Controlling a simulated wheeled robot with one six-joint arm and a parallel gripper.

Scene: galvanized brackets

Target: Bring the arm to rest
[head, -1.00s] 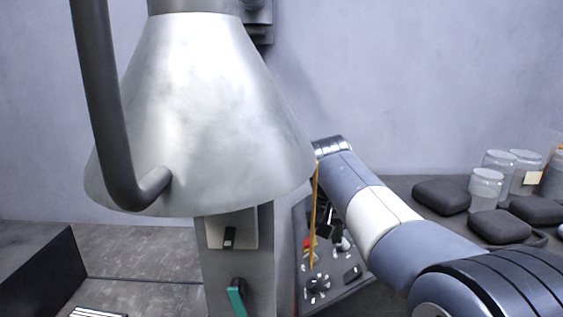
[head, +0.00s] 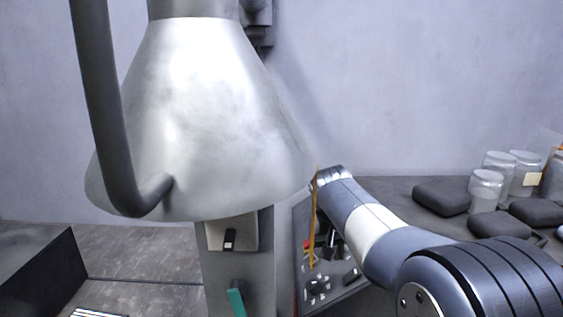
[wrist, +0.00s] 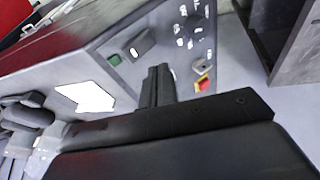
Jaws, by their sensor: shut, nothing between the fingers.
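My arm (head: 372,232) reaches from the lower right toward the middle of the head view, with its bend beside the large metal hood. My gripper (wrist: 157,86) shows in the wrist view as dark fingers close together, shut and empty. A panel with knobs and buttons (wrist: 185,45) lies beyond the fingers, and I see no contact with it. In the head view the gripper is mostly hidden behind the arm and a thin orange-yellow strip, above the same control panel (head: 341,289).
The metal hood (head: 205,115) with its dark bent bar (head: 103,110) fills the left and centre. A green lever (head: 236,302) is below it. Dark pads (head: 441,198) and clear jars (head: 486,190) stand at the right. The wall area above the arm is clear.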

